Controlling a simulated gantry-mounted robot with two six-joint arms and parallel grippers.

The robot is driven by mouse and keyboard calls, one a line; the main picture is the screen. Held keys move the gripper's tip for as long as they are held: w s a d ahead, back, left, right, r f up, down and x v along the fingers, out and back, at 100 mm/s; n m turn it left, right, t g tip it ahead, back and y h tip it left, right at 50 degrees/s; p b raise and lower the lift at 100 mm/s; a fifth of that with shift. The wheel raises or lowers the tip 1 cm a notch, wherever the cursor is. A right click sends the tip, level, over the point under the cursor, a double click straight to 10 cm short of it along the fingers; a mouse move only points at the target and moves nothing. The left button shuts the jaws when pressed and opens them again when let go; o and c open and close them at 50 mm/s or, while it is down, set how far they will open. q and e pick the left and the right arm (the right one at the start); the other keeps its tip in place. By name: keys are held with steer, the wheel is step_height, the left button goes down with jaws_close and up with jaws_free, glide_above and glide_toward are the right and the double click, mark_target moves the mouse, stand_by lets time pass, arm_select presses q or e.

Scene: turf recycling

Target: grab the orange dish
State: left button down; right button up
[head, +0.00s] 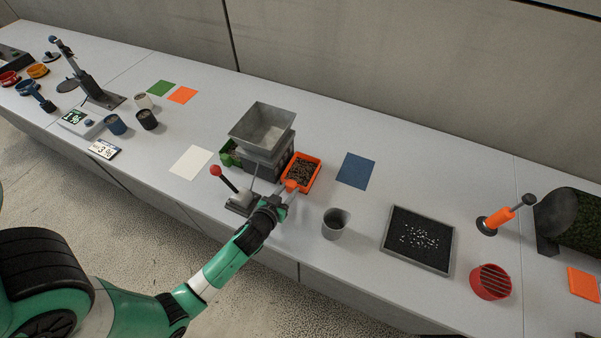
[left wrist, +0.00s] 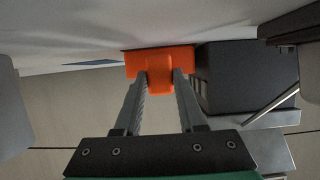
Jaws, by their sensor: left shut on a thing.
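The orange dish (head: 312,170) is a rectangular tray filled with brown granules. It sits on the grey counter at the right side of the grey hopper machine. My left gripper (head: 287,195) is at the dish's near end, shut on its orange handle tab. In the left wrist view the orange dish (left wrist: 185,60) shows with its tab between the two fingers (left wrist: 160,82). The contents of the dish are hidden in that view. My right gripper is not in view.
The hopper machine (head: 262,128) with a red-knobbed lever (head: 215,171) stands just left of the dish. A grey cup (head: 335,223) stands to the right, and a black tray (head: 418,240) with pale bits lies farther right. A blue sheet (head: 356,170) lies flat behind.

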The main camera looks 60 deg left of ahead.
arm_select(q)
steer(key=shift+r, duration=0.15)
step_height(320, 180, up, 28)
steer(key=p, duration=1.5)
